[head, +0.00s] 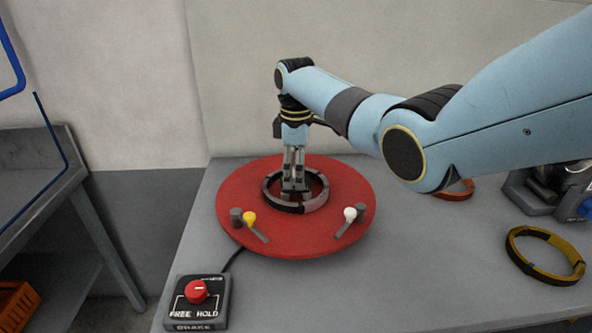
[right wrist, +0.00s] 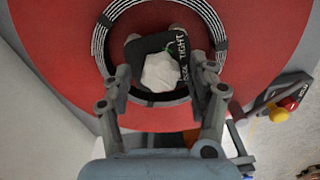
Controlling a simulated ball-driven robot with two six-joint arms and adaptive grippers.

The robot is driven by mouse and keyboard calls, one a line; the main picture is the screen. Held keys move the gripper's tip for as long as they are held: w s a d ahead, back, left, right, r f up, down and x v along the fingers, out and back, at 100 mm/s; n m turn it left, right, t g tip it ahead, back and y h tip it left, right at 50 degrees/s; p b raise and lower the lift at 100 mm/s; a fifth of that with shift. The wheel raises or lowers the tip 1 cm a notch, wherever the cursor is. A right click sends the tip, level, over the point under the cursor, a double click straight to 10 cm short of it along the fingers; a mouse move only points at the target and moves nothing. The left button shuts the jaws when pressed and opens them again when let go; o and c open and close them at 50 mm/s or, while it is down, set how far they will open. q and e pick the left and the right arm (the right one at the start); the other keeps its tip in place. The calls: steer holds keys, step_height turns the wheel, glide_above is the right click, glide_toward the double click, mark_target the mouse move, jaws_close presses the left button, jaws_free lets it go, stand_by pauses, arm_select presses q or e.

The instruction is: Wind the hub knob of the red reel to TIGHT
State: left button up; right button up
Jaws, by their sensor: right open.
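The red reel (head: 240,185) lies flat on the grey table, with a dark ring (head: 323,196) standing around its middle. My right gripper (head: 296,190) points straight down into this ring and hides the hub from the head view. In the right wrist view the pale, many-sided hub knob (right wrist: 162,72) sits on a dark plate (right wrist: 147,46) with the word TIGHT printed at its right side. The open fingers of my right gripper (right wrist: 163,85) stand left and right of the knob, apparently with gaps. The knob's pointer direction is unclear. My left gripper is not in view.
A brake box (head: 197,313) marked FREE and HOLD, with a red knob, stands at the front left. Yellow and white knobs with short bars sit on the reel's front. A yellow-black ring (head: 545,270) lies at right. The table's middle front is clear.

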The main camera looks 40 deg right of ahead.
steer(key=c, duration=1.1)
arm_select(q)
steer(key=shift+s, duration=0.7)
arm_select(e)
steer(key=shift+c, duration=0.2)
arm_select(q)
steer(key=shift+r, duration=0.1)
arm_select(e)
steer(key=shift+r, duration=0.1)
